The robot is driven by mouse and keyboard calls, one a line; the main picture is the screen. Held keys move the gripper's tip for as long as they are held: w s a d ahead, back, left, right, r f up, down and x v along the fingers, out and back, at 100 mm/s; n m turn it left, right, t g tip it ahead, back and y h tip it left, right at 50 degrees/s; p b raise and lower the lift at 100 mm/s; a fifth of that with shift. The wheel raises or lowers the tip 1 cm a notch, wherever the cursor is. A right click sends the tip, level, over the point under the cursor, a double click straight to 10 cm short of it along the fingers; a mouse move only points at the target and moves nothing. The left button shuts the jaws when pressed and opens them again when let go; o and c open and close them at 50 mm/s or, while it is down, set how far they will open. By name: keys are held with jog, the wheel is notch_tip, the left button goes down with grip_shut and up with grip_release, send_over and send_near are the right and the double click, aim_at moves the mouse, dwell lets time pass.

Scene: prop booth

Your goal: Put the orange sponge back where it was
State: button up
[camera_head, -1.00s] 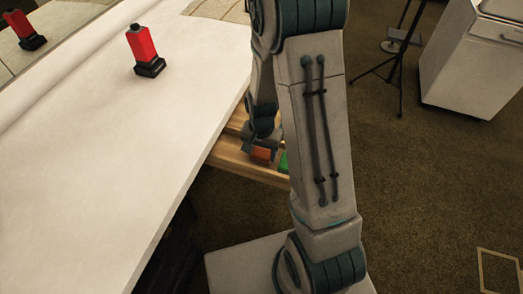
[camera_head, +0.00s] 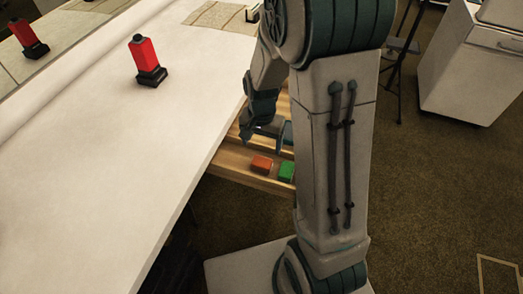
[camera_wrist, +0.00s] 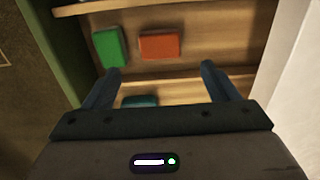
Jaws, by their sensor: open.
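The orange sponge (camera_head: 261,164) lies in an open wooden drawer (camera_head: 231,161), beside a green sponge (camera_head: 286,171). In the wrist view the orange sponge (camera_wrist: 159,44) is right of the green one (camera_wrist: 109,47), with a small gap between them. My gripper (camera_head: 268,134) is above the drawer, open and empty. In the wrist view its fingers (camera_wrist: 160,70) are spread apart, and the orange sponge shows beyond them, not touched. A teal item (camera_wrist: 140,101) is partly hidden behind the gripper body, past a wooden divider.
The long white tabletop (camera_head: 95,170) lies left of the drawer, with a red object on a black base (camera_head: 149,60) on it. A white cabinet (camera_head: 470,75) and a black stand (camera_head: 398,85) are at the right. Brown carpet is free below.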

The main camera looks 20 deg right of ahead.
jog(key=s+r+n+t, duration=0.2)
jog(key=s+r+n, duration=0.5)
jog(key=s+r, duration=0.6)
notch_tip(320, 180, up, 3)
jog(key=shift+s+a+f, duration=0.15)
jog(key=shift+s+f, duration=0.05)
jog(key=shift+s, duration=0.2)
